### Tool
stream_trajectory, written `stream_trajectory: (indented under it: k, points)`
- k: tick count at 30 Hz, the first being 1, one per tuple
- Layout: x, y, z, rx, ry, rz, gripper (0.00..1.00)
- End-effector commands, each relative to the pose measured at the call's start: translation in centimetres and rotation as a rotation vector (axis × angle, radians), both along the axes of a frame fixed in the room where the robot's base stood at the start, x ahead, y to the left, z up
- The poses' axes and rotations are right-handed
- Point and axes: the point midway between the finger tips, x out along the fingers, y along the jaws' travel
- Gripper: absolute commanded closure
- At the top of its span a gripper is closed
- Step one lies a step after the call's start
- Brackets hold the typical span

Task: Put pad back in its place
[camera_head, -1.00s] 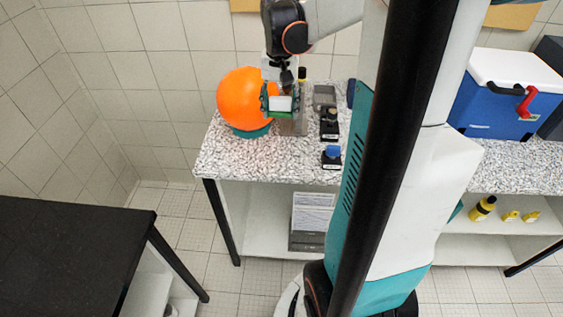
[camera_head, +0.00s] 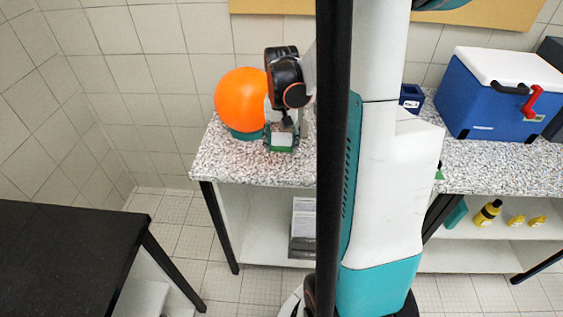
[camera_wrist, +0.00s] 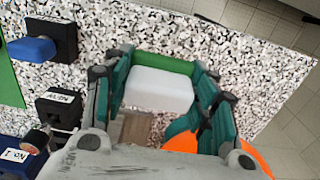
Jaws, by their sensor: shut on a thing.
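The pad, a white block with a green layer, is held between the teal fingers of my gripper (camera_head: 281,143). It shows in the wrist view (camera_wrist: 158,92) and in the head view (camera_head: 281,139). My gripper points down over the speckled worktop (camera_head: 225,165), to the right of the orange ball. I cannot tell whether the pad touches the worktop. A brownish flat-sided thing (camera_wrist: 134,128) shows partly below the pad in the wrist view; the gripper hides the rest. The place for the pad cannot be made out.
The orange ball (camera_head: 240,98) sits on a teal base close left of my gripper. A blue cooler (camera_head: 495,95) is far right. The worktop's front is bare.

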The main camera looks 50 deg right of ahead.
Motion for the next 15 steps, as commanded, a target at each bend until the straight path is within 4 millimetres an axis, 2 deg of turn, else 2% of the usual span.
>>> stream_trajectory:
  k: [1, 3, 10, 15]
  points:
    - [0.0, 0.0, -1.2, 0.000, 0.000, 0.000, 0.86]
    - [0.0, 0.0, -2.1, 0.000, 0.000, 0.000, 0.86]
    - [0.0, 0.0, -3.4, 0.000, 0.000, 0.000, 0.86]
    - [0.0, 0.0, -5.7, 0.000, 0.000, 0.000, 0.86]
